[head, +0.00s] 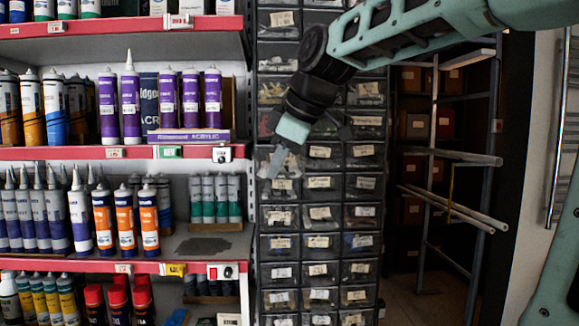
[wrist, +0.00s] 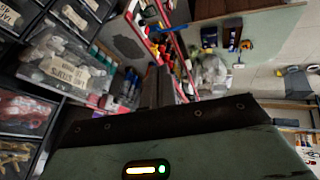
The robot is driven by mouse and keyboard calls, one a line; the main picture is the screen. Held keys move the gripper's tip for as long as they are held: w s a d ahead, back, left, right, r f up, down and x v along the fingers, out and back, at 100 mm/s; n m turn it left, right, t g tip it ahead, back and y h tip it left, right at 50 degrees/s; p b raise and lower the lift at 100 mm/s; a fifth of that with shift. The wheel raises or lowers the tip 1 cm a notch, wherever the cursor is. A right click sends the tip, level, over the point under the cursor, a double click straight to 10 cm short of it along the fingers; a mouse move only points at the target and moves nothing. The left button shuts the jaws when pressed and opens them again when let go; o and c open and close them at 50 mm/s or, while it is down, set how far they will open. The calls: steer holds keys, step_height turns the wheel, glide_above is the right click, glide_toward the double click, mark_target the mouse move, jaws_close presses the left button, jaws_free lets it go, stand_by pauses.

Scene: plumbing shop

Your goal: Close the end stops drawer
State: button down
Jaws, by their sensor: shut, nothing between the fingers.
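The end stops drawer (wrist: 52,52) is a clear plastic drawer with a cream label reading END STOPS and pale parts inside. In the wrist view it stands out past the drawer fronts beside it, so it is partly open. In the head view the drawer that sticks out in the left column (head: 268,186) appears to be it, with its label partly hidden by my fingers. My gripper (head: 279,161) is shut and empty, in front of this drawer. My fingers also show in the wrist view (wrist: 158,88), right of the drawer; I cannot tell whether they touch it.
The dark drawer cabinet (head: 320,228) has several labelled drawers around this one. Shelves with red edges (head: 75,153) hold cartridges and cans close by on the left. A metal rack (head: 440,160) with pipes stands to the right.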

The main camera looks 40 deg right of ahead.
mark_target(282, 168)
steer(key=d+r+t, duration=0.1)
steer(key=d+r, duration=0.4)
steer(key=d, duration=0.1)
steer(key=shift+h, duration=0.4)
steer(key=p+x, duration=0.1)
steer(key=x, duration=0.2)
steer(key=w+d+p+x, duration=0.1)
steer(key=p+x, duration=0.1)
steer(key=x, duration=0.1)
steer(key=r+p+x, duration=0.1)
steer(key=x, duration=0.3)
steer(key=shift+w+d+f+p, duration=0.1)
steer(key=shift+w+d+p, duration=0.15)
steer(key=shift+p, duration=0.15)
steer(key=shift+w+d+f, duration=0.15)
steer(key=shift+w+d, duration=0.2)
steer(key=shift+w, duration=0.15)
steer(key=shift+w, duration=0.1)
steer(key=w+d, duration=0.2)
steer(key=w, duration=0.1)
steer(key=w+d, duration=0.2)
steer(key=w, duration=0.1)
steer(key=w+d, duration=0.3)
steer(key=w, duration=0.1)
steer(key=shift+w, duration=0.1)
